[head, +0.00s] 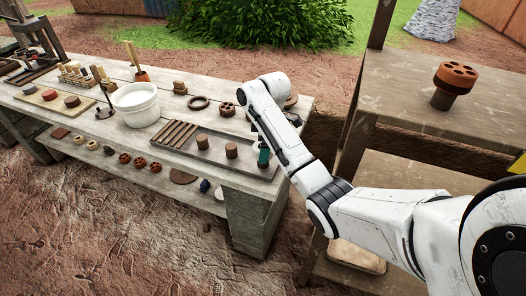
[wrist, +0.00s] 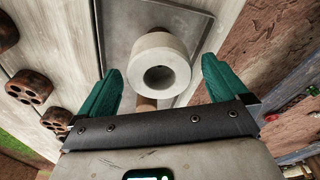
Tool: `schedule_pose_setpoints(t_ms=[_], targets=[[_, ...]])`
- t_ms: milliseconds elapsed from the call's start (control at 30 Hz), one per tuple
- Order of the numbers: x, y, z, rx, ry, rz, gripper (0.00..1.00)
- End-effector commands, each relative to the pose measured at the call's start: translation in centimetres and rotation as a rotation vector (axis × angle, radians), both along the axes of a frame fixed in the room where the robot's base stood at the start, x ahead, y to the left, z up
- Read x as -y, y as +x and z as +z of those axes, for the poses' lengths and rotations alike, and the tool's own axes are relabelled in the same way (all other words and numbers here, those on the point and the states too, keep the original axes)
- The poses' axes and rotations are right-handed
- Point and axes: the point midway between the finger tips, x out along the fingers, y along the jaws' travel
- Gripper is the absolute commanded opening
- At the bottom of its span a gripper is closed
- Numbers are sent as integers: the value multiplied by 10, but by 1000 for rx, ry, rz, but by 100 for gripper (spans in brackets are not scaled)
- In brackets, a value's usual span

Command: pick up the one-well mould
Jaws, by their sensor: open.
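A pale grey, thick round piece with one round hole in its face, the one-well mould (wrist: 160,52), is in the middle of the wrist view, at the dark tray. My gripper (wrist: 161,72) is open, with one green finger on each side of the mould and a visible gap on both sides. In the head view my gripper (head: 264,157) is at the right end of the tray (head: 208,154), low over the bench. The mould is not clearly visible there; my arm and fingers cover that spot.
Two brown cylinders (head: 232,151) stand in the tray beside my gripper, with dark bars at its left. A multi-holed brown mould (head: 227,109) and a ring (head: 200,103) lie behind. A white bucket (head: 136,104) stands left. A wooden shelf (head: 430,118) rises at right.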

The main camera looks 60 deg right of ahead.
Motion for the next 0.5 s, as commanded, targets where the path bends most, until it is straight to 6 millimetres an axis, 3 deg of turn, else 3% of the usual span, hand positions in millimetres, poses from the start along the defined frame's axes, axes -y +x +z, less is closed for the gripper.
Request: schedule_pose_setpoints(t_ms=[133,367,500], targets=[[-1,0,-12,-1,1,-1,100],[-1,1,-13,0,-1,-1,100],[-1,1,-13,0,-1,-1,88]])
